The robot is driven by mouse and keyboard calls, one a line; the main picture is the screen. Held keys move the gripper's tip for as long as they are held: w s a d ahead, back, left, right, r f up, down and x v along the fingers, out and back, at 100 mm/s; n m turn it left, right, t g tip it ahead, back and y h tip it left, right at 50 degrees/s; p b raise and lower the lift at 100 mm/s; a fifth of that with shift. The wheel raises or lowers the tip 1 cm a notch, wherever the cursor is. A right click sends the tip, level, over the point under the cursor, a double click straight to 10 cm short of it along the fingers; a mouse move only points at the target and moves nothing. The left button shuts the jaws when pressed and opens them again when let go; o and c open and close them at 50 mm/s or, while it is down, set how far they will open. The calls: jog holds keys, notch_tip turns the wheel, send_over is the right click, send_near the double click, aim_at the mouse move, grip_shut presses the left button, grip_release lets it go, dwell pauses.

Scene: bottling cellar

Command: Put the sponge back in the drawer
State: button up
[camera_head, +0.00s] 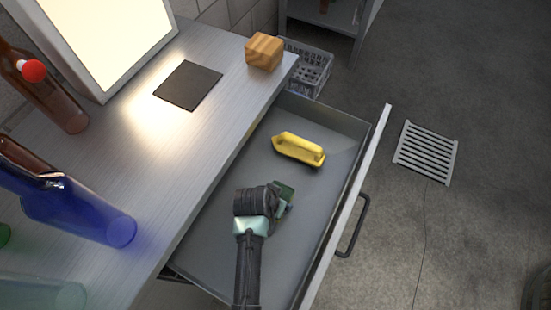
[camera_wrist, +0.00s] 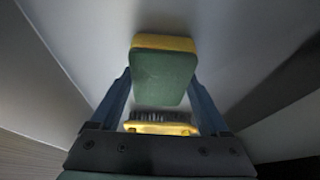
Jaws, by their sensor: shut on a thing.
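The sponge (camera_wrist: 163,75) is green with a yellow layer, seen up close in the wrist view. My gripper (camera_wrist: 160,88) is shut on it, with one blue finger at each side. In the head view my gripper (camera_head: 279,206) is over the inside of the open drawer (camera_head: 222,248), and the sponge (camera_head: 284,190) shows there as a small dark green piece, partly hidden by the gripper. I cannot tell whether the sponge touches the drawer floor.
A yellow brush (camera_head: 298,148) with dark bristles lies in the drawer beyond my gripper. The drawer front with its dark handle (camera_head: 353,226) is to the right. The counter (camera_head: 150,150) on the left bears bottles, a dark mat (camera_head: 188,85) and a wooden block (camera_head: 264,51).

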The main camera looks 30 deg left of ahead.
jog(key=shift+f, duration=0.1)
jog(key=o, duration=1.2)
jog(key=shift+c, duration=0.2)
jog(key=p+v, duration=0.3)
jog(key=v, duration=0.9)
jog(key=shift+w+r, duration=0.15)
jog(key=shift+r, duration=0.1)
